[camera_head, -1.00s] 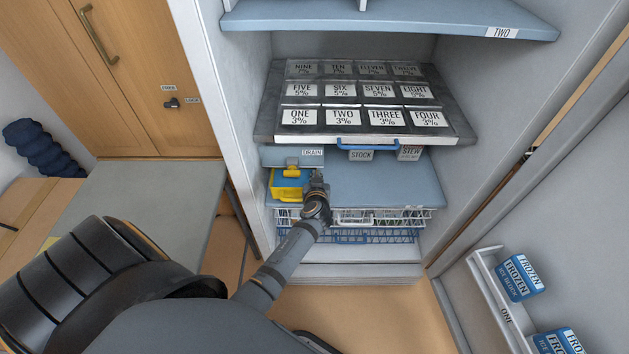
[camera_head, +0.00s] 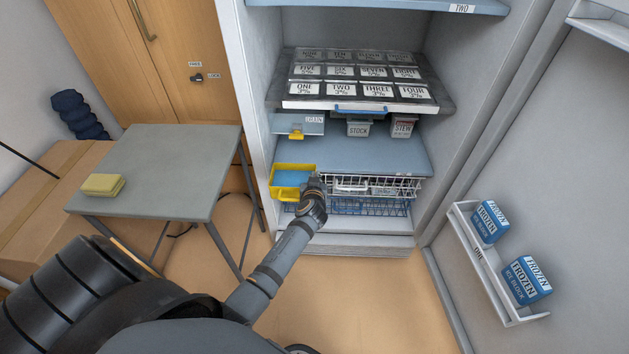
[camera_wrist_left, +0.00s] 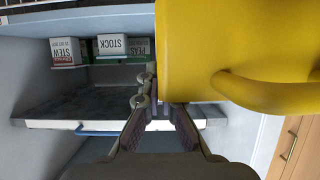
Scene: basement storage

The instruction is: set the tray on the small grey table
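The yellow tray (camera_head: 276,192), an open box with pale blue inside, is in front of the left part of the open cabinet, below the drain. My left gripper (camera_head: 316,184) is at its right side, shut on its wall. In the left wrist view the yellow tray (camera_wrist_left: 225,45) fills the upper right, with a loop handle, and my left gripper (camera_wrist_left: 162,108) meets its edge. The fingertips are partly hidden. The small grey table (camera_head: 165,160) stands to the left, apart from the tray. My right gripper is not in view.
A yellow-green sponge (camera_head: 103,185) lies on the table's left front corner; most of the top is clear. Wire baskets (camera_head: 385,190) and a blue shelf (camera_head: 380,155) are behind the gripper. The open door (camera_head: 560,130) with ice blocks (camera_head: 525,280) is at right.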

